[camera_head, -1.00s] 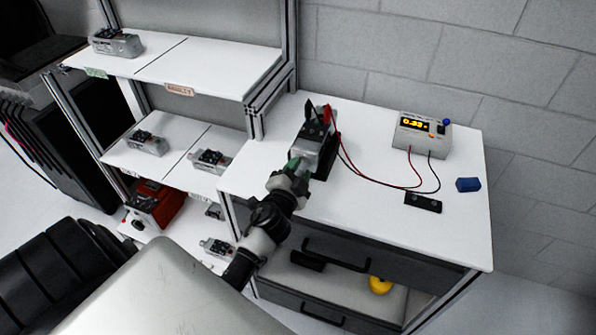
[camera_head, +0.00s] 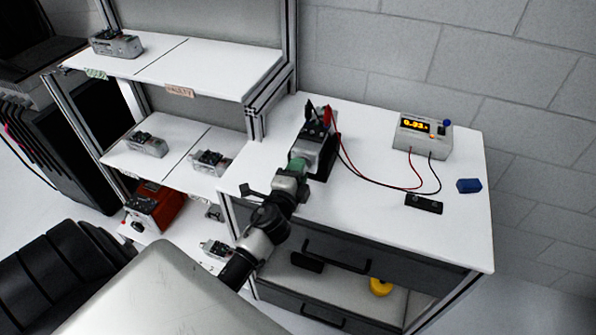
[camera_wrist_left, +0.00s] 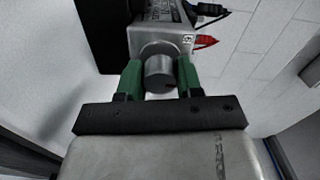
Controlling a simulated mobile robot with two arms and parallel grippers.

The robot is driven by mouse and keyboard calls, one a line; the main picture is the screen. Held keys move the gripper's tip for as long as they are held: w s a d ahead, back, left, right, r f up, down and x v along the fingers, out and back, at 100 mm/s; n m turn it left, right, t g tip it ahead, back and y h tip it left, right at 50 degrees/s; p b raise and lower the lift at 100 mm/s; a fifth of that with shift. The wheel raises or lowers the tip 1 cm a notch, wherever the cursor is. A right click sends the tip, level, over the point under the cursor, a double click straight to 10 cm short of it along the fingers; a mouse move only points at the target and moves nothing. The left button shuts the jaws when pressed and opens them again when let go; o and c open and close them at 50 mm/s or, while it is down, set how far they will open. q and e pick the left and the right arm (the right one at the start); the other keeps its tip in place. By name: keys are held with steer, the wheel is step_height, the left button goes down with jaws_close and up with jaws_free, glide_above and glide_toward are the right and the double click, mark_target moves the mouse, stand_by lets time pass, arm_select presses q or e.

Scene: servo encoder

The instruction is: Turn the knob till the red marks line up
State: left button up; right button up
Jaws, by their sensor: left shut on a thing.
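The servo encoder (camera_head: 306,150) is a silver box in a black holder on the white bench top. Its round metal knob (camera_wrist_left: 158,70) faces my left gripper (camera_wrist_left: 158,78) in the left wrist view. The green fingers are shut on the knob, one on each side. A small red mark (camera_wrist_left: 168,86) shows low on the knob's face. A reddish spot (camera_wrist_left: 187,39) shows on the housing beside the knob, off to the upper right; the two are not in line. In the head view my left gripper (camera_head: 297,165) reaches the encoder's front. My right gripper is not in view.
Red and black leads run from the encoder to a meter (camera_head: 424,135) with a yellow readout. A black block (camera_head: 423,204) and a blue block (camera_head: 469,185) lie on the bench. Shelves (camera_head: 210,70) with similar units stand at left. The bench's front right is clear.

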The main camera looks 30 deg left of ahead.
arm_select(q)
steer(key=o, duration=0.9)
steer(key=b+v, duration=0.2)
steer(key=v, duration=0.9)
steer(key=shift+f+b, duration=0.1)
steer(key=shift+b, duration=0.25)
steer(key=shift+w+a, duration=0.1)
